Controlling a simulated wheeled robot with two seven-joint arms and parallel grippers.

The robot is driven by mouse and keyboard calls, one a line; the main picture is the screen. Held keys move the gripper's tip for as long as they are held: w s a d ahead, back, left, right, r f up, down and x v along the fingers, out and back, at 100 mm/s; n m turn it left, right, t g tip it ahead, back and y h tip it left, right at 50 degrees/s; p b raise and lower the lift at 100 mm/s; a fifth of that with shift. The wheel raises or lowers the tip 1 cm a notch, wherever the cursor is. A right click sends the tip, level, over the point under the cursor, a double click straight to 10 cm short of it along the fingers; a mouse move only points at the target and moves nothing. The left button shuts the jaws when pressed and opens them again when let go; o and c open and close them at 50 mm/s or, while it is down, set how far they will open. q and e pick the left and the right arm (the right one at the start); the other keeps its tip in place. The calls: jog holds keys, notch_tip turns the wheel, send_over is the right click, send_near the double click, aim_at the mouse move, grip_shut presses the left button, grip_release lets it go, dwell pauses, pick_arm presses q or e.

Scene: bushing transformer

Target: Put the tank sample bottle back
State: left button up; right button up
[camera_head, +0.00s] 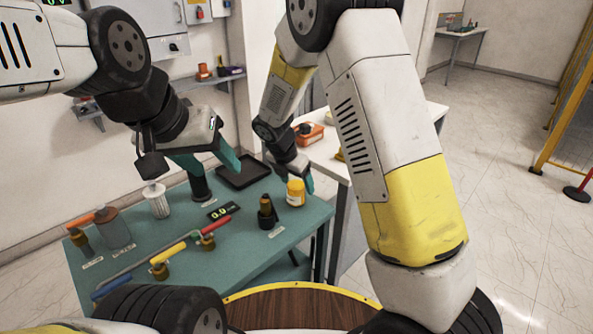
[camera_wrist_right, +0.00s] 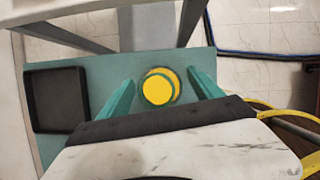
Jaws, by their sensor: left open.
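A yellow-lidded bottle (camera_head: 295,193), which looks like the tank sample bottle, stands upright near the right edge of the teal bench (camera_head: 250,248). My right gripper (camera_head: 301,178) is at this bottle. In the right wrist view its fingers (camera_wrist_right: 163,92) are spread on either side of the yellow lid (camera_wrist_right: 159,88), with a gap on both sides. My left gripper (camera_head: 207,160) is open and empty over the back of the bench, above a dark cylinder (camera_head: 200,186). The bench labels are too small to read.
A black tray (camera_head: 243,172) lies at the back of the bench and also shows in the right wrist view (camera_wrist_right: 58,100). An amber bottle (camera_head: 267,212), a white ribbed cylinder (camera_head: 157,202) and coloured valve handles (camera_head: 170,253) stand nearby. A white table (camera_head: 330,150) is beyond.

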jog(key=v, duration=1.2)
jog(key=s+d+r+m+y, duration=0.3)
jog(key=s+d+r+m, duration=0.65)
jog(key=d+m, duration=0.35)
jog(key=s+d+r+m+t+y, duration=0.1)
jog(key=s+d+m, duration=0.1)
jog(key=s+m, duration=0.4)
jog(key=s+d+r+m+t, duration=0.1)
jog(key=s+r+m, duration=0.1)
jog(key=s+m, duration=0.5)
jog(key=shift+d+m+y, duration=0.4)
jog(key=shift+m, duration=0.7)
